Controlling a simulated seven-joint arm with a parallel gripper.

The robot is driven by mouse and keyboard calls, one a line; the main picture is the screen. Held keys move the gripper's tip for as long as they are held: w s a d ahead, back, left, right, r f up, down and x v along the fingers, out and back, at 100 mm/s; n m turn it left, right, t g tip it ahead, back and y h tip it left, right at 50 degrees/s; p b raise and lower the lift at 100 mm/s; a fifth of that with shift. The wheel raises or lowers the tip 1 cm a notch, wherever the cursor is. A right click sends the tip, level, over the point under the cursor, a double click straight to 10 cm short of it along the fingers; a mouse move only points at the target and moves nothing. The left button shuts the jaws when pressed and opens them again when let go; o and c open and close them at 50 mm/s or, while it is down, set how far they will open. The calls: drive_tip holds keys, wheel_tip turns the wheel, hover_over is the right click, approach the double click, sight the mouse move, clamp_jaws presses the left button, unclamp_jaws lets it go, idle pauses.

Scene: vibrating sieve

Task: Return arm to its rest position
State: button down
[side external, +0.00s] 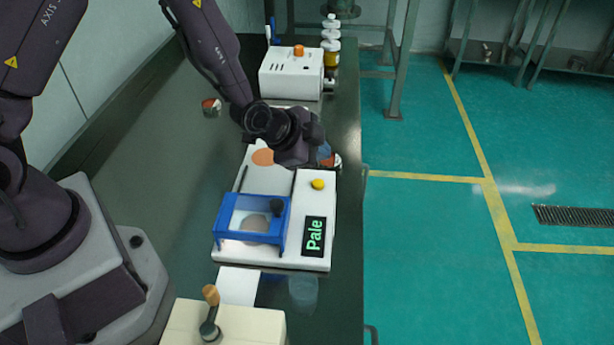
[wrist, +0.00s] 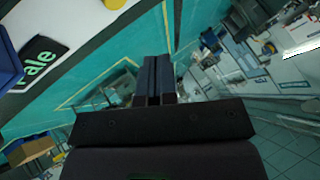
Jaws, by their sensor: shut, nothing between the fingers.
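My gripper (wrist: 152,80) shows in the wrist view with its two dark fingers pressed together and nothing between them. In the side external view my wrist hangs above the far part of the white sieve machine (side external: 319,210), and the fingers are hard to make out there. The machine has a blue frame (side external: 227,205) with a clear cover and a dark knob, a yellow button (side external: 318,184) and a black display (side external: 314,236) reading "Pale". In the wrist view the display (wrist: 38,62) and the yellow button (wrist: 114,3) are at the upper left.
A white box with an orange knob (side external: 291,77) and several bottles (side external: 330,45) stand at the bench's far end. A cream box (side external: 245,325) with an orange-topped lever is at the near end. A clear cup (side external: 303,292) stands near the bench's right edge. The left bench surface (side external: 165,150) is mostly clear.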

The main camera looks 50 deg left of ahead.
drive_tip(key=s+f+n+g, duration=0.1)
drive_tip(key=s+f+g, duration=0.1)
drive_tip(key=s, duration=0.1)
drive_tip(key=shift+s+n, duration=0.25)
drive_tip(key=shift+n, duration=0.15)
drive_tip(key=s+a+r+n, duration=0.3)
drive_tip(key=s+r+n, duration=0.1)
drive_tip(key=s+r, duration=0.6)
drive_tip(key=s+a+r+n+g+y, duration=0.1)
drive_tip(key=s+a+r+n, duration=0.2)
drive_tip(key=s+r, duration=0.7)
wheel_tip(320, 180, up, 7)
drive_tip(key=shift+s+r+n+y, duration=0.1)
drive_tip(key=shift+s+n+y, duration=0.25)
drive_tip(key=shift+n, duration=0.45)
